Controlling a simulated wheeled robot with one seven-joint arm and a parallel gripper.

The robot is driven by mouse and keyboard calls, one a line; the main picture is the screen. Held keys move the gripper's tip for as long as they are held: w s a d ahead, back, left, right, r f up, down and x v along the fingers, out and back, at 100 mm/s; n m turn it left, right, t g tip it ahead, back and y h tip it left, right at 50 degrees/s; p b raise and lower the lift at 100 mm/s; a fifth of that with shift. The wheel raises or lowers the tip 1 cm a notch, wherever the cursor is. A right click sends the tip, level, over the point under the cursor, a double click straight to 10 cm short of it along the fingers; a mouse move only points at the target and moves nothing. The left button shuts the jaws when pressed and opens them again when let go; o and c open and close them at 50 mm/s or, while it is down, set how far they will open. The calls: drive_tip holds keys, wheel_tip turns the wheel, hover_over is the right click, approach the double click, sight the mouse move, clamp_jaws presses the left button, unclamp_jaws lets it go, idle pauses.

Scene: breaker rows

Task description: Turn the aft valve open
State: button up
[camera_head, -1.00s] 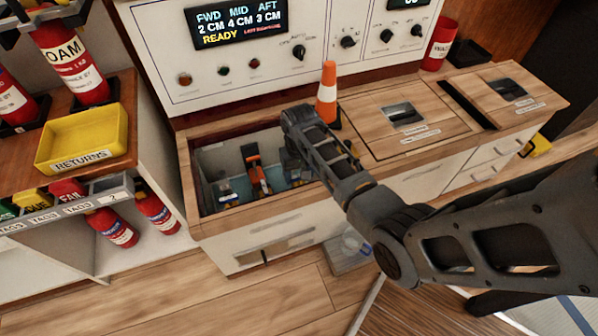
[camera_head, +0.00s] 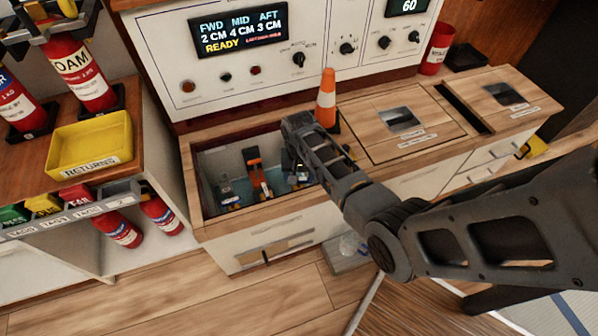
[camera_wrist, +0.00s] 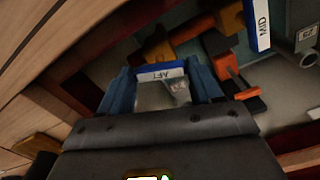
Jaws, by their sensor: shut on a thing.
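My gripper (camera_wrist: 163,82) reaches down into the open bay (camera_head: 217,190) and is also seen from above in the head view (camera_head: 298,168). In the wrist view its two blue fingers are closed about part of the aft valve (camera_wrist: 165,95); the blue-edged AFT label (camera_wrist: 161,74) shows between the fingertips. The valve's handle is mostly hidden by the gripper, so its angle cannot be told. The mid valve (camera_wrist: 232,78), with orange and black parts, sits to the right, near the MID label (camera_wrist: 258,24). In the head view an orange valve part (camera_head: 253,160) stands left of my gripper.
The panel display (camera_head: 240,30) reads FWD 2 CM, MID 4 CM, AFT 3 CM and READY. An orange cone (camera_head: 326,100) stands close behind my arm. Wooden bay walls surround the gripper. A yellow returns tray (camera_head: 90,145) and red extinguishers (camera_head: 75,72) are at left.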

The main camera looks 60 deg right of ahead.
drive_tip(key=m+p, duration=0.2)
drive_tip(key=m, duration=0.1)
drive_tip(key=shift+r+m, duration=0.15)
drive_tip(key=shift+m, duration=0.15)
drive_tip(key=m+p, duration=0.1)
drive_tip(key=m, duration=0.2)
drive_tip(key=shift+m, duration=0.3)
drive_tip(key=m+p, duration=0.2)
drive_tip(key=m, duration=0.4)
drive_tip(key=shift+m, duration=0.3)
drive_tip(key=o, duration=1.1)
drive_tip(key=shift+c, duration=0.2)
